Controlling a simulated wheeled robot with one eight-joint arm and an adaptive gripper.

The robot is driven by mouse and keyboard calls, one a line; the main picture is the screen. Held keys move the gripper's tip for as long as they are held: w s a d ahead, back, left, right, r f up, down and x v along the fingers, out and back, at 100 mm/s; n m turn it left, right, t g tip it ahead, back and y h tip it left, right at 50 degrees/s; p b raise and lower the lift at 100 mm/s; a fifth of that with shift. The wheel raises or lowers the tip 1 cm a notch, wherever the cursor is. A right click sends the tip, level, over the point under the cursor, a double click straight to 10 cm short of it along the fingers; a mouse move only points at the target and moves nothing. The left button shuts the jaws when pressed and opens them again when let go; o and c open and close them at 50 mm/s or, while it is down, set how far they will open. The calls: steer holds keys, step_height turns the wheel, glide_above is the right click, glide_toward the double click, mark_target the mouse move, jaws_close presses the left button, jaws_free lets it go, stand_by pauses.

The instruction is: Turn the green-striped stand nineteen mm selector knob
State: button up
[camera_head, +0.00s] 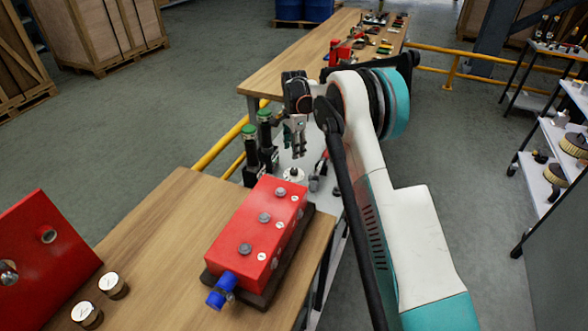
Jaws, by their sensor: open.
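My gripper (299,153) points down over the light surface between the two wooden tables. Its jaws are open and nothing shows between them. Two dark upright stands with green tops, one nearer (250,150) and one farther (266,130), are just left of my gripper. Below my gripper is a small round pale piece with a dark knob-like top (294,174); a gap shows between it and the fingertips. I cannot tell which of these is the green-striped stand's selector knob, and no size marking is readable. My arm hides part of the area to the right.
A red box (262,232) with several grey knobs and a blue fitting (221,291) sits on the near wooden table (160,225). A red panel (45,262) and two round gauges (113,285) are at left. Yellow rails (216,150) run behind. A far table (285,68) holds small parts.

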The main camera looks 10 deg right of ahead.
mark_target(294, 170)
step_height(294, 170, down, 10)
steer(key=shift+f+b, duration=0.1)
steer(key=shift+b, duration=1.15)
steer(key=c, duration=1)
